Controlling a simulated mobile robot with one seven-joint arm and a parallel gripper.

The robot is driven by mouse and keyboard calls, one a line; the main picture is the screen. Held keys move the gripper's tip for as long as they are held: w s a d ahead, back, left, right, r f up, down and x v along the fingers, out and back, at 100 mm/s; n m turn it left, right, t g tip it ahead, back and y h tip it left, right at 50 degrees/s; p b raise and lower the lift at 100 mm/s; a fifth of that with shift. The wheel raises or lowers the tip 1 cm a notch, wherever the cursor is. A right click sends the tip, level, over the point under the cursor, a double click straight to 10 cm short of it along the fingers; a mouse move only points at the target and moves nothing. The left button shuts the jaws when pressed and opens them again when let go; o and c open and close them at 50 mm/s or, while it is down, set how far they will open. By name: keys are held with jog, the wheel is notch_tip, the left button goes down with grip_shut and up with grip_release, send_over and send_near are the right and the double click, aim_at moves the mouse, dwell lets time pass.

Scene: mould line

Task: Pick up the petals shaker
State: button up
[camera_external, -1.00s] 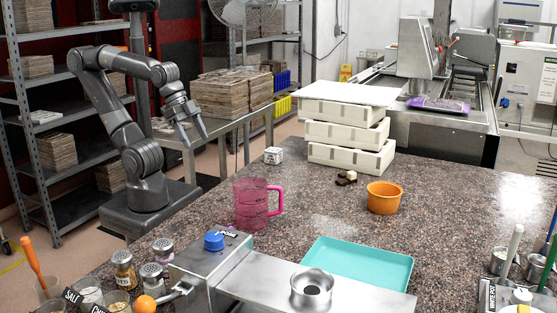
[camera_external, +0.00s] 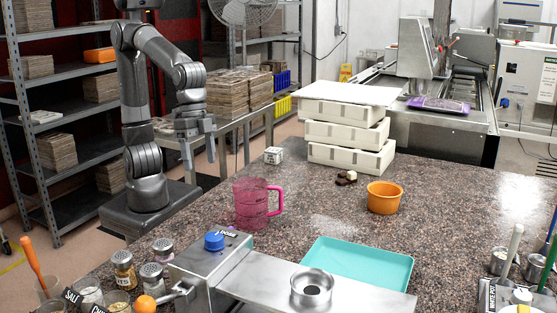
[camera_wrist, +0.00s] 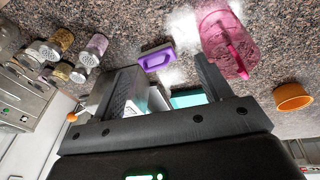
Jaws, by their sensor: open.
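Several small shakers with metal lids stand at the counter's left front edge: one with pinkish-purple contents (camera_external: 163,251), one with gold contents (camera_external: 123,270) and one with pale contents (camera_external: 152,279). I cannot read a petals label; the pinkish-purple one looks the likeliest. In the wrist view, the purple-toned shaker (camera_wrist: 92,51) is at the upper left beside the gold one (camera_wrist: 61,40). My gripper (camera_external: 197,148) hangs fingers down, behind and well apart from the shakers. In the wrist view its fingers (camera_wrist: 165,86) are spread with nothing held.
A pink jug (camera_external: 250,204) stands on the counter behind the shakers. A metal dispenser with a blue knob (camera_external: 214,241) is right of them. A purple block (camera_wrist: 157,57) shows in the wrist view.

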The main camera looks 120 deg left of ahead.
jog(key=w+d+f+g, duration=0.1)
jog(key=w+d+f, duration=0.2)
jog(key=d, duration=0.7)
jog(key=m+g+y, duration=0.1)
send_near(170, 256)
jog(key=shift+s+a+f, duration=0.1)
jog(key=shift+s+a, duration=0.15)
jog(key=shift+a, duration=0.35)
jog(key=shift+s+a, duration=0.2)
jog(key=shift+a, duration=0.4)
jog(key=shift+y, duration=0.3)
jog(key=f, duration=0.2)
jog(key=d+f, duration=0.1)
jog(key=f, duration=0.2)
jog(key=shift+f, duration=0.1)
jog(key=shift+s+d+f, duration=0.1)
jog(key=shift+s+f, duration=0.1)
jog(key=shift+f, duration=1.35)
jog(key=shift+s+f, duration=0.15)
jog(key=shift+f, duration=1.4)
jog(key=c, duration=1.2)
jog(key=shift+r, duration=0.15)
